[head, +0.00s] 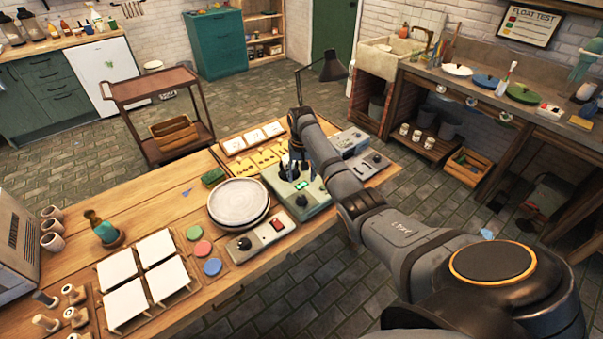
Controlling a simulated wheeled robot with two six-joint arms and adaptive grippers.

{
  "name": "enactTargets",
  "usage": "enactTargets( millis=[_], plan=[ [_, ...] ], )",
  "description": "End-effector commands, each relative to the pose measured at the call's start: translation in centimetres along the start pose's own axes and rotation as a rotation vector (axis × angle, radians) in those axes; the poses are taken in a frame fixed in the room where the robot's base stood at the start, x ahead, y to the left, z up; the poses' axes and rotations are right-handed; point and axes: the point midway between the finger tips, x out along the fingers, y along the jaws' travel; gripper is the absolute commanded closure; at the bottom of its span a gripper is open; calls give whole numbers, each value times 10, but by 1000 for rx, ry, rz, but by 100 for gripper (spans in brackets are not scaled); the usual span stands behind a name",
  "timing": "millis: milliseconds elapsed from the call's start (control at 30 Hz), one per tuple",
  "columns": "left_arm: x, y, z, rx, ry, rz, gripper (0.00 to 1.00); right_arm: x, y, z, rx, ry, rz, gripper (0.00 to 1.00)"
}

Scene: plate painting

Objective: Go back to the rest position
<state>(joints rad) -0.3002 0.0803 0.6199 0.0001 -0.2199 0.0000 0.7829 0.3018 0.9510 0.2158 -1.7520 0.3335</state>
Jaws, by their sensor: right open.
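My right arm comes in from the lower right and reaches over the wooden table (180,205). My right gripper (296,174) points down over a green-grey device (310,208) with a small lit green display. The gripper is open, and I see nothing held in it. Its fingertips are small and dark here, and I cannot tell whether they touch the device. My left arm and left gripper are not in view.
Left of the device are a round grey plate (238,201) on a turntable, a control box (260,240) and white square tiles (155,247). A desk lamp (333,67) stands behind the arm. A brown cart (155,85) stands beyond the table.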

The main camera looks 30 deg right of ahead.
Motion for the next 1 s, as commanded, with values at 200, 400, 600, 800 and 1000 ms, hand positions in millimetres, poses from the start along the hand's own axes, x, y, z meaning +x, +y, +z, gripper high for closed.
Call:
enactTargets(
  millis=[200, 400, 600, 800, 1000],
  plan=[
    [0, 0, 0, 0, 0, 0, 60, -13, 0, 0, 1, -1, 0, 44],
    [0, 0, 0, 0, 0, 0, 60, -13, 0, 0, 1, -1, 0, 44],
    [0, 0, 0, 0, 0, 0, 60, -13, 0, 0, 1, -1, 0, 44],
    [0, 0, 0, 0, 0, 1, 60, 15, -1, 22, -64, 27, 21, 44],
    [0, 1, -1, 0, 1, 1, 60, 73, -1, 114, -288, 133, 51, 44]
  ],
)
